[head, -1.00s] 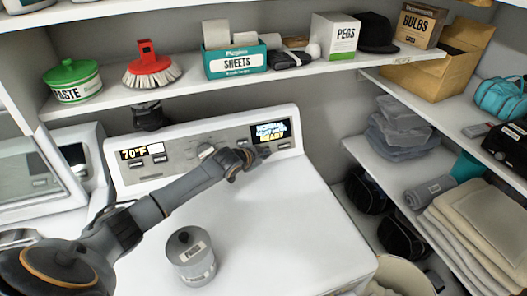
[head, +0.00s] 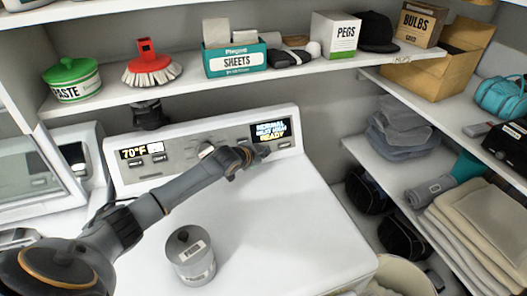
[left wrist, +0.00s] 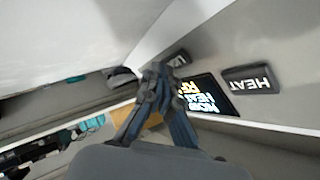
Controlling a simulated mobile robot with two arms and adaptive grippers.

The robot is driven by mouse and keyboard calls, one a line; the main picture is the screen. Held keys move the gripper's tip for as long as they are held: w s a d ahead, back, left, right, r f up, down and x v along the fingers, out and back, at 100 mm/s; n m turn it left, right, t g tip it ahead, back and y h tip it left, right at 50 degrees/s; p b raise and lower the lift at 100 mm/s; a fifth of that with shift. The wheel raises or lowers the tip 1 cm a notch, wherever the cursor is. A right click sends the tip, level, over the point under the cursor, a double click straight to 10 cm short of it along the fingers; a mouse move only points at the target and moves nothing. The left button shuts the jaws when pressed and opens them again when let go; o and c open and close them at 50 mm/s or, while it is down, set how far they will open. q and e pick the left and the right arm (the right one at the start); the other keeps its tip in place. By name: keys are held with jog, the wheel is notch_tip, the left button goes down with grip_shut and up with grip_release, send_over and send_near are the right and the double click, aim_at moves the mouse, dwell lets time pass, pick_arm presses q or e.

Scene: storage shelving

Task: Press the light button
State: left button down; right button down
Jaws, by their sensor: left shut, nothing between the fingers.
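My left gripper (head: 260,153) is shut and empty, at the panel just below this display. In the left wrist view its fingertips (left wrist: 158,72) are together, close to the tilted display (left wrist: 206,98). A dark button labelled HEAT (left wrist: 250,80) shows right of them, and another dark button (left wrist: 180,58) lies just beyond the tips, its label not readable. I cannot read which button is the light one or tell whether the fingertips touch the panel. My right gripper is not in view.
A grey labelled canister (head: 191,258) stands on the machine top below my left arm. A shelf (head: 180,88) above the panel holds a green-lidded tub, a red brush and boxes. The machine top right of the canister is clear.

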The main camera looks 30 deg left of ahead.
pick_arm(q)
jog(key=shift+w, duration=0.1)
jog(key=shift+w+a+f+b, duration=0.2)
jog(key=shift+a+f+b, duration=0.05)
jog(key=shift+a+b, duration=0.1)
dwell(0.6)
dwell(0.4)
jog(key=shift+d+r, duration=0.1)
jog(key=shift+s+d+r+p, duration=0.25)
jog(key=shift+s+d+p, duration=0.1)
jog(key=shift+p, duration=0.55)
jog(key=shift+s+d, duration=0.1)
